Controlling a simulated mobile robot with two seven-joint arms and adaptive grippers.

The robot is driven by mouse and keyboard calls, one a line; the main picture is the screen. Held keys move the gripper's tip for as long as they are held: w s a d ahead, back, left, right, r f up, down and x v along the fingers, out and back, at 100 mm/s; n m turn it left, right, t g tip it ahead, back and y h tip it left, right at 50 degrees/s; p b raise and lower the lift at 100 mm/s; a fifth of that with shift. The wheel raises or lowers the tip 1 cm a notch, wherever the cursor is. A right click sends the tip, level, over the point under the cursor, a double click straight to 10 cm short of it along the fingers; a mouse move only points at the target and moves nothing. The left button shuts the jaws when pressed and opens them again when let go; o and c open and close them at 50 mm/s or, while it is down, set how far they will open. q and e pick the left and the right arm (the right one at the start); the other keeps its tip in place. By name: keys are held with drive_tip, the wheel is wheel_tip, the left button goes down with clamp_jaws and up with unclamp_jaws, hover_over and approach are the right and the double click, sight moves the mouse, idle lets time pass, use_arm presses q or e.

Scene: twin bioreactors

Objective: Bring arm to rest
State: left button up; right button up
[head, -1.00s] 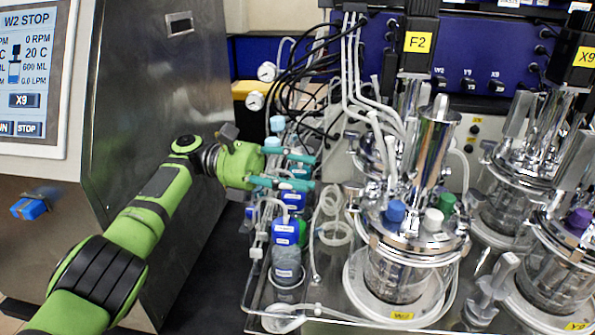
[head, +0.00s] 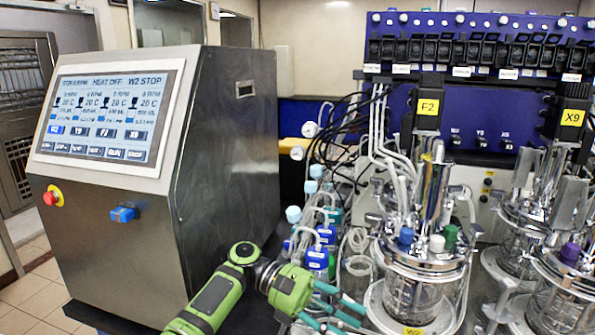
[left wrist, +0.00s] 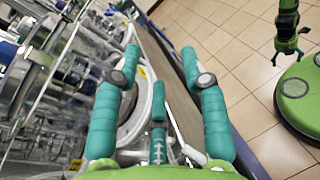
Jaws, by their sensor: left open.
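My left gripper (head: 358,314) is low in the head view, in front of the small blue-labelled bottles and left of the W2 bioreactor's base. The W2 bioreactor (head: 413,295) is a glass vessel with a metal lid and blue, white and green caps.
A steel control cabinet (head: 230,170) with a touchscreen (head: 110,115) stands left. Blue-labelled bottles (head: 318,262) and loose tubing crowd the station's left side. More vessels (head: 570,290) stand right. Open tiled floor (left wrist: 225,45) lies beside the station in the left wrist view.

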use_arm(q)
drive_tip(key=s+a+f+m+t+y, duration=0.25)
drive_tip(key=s+f, duration=0.25)
drive_tip(key=f, duration=0.4)
drive_tip(key=s+a+f+m+t+y, duration=0.1)
drive_tip(key=s+a+f+m+t, duration=0.2)
drive_tip(key=f, duration=0.5)
drive_tip(key=s+a+f+m+t+y, duration=0.1)
drive_tip(key=s+f+m+y, duration=0.1)
drive_tip(key=s+f, duration=0.55)
drive_tip(key=s+a+f+m+t+y, duration=0.1)
drive_tip(key=s+a+m+t+y, duration=0.25)
drive_tip(key=a, duration=0.75)
drive_tip(key=s+a+m+t+y, duration=0.1)
drive_tip(key=s+a+t+y, duration=0.1)
drive_tip(key=s+a+y, duration=0.6)
wheel_tip(320, 180, down, 24)
drive_tip(key=a+f+g+h, duration=0.1)
drive_tip(key=a+g+h, duration=0.1)
drive_tip(key=h, duration=0.1)
drive_tip(key=s+a+f+g+b, duration=0.1)
drive_tip(key=s+a+f, duration=0.1)
drive_tip(key=s+f, duration=1.2)
drive_tip(key=shift+s+a, duration=0.4)
drive_tip(key=shift+s, duration=0.15)
use_arm(e)
drive_tip(key=shift+f, duration=0.65)
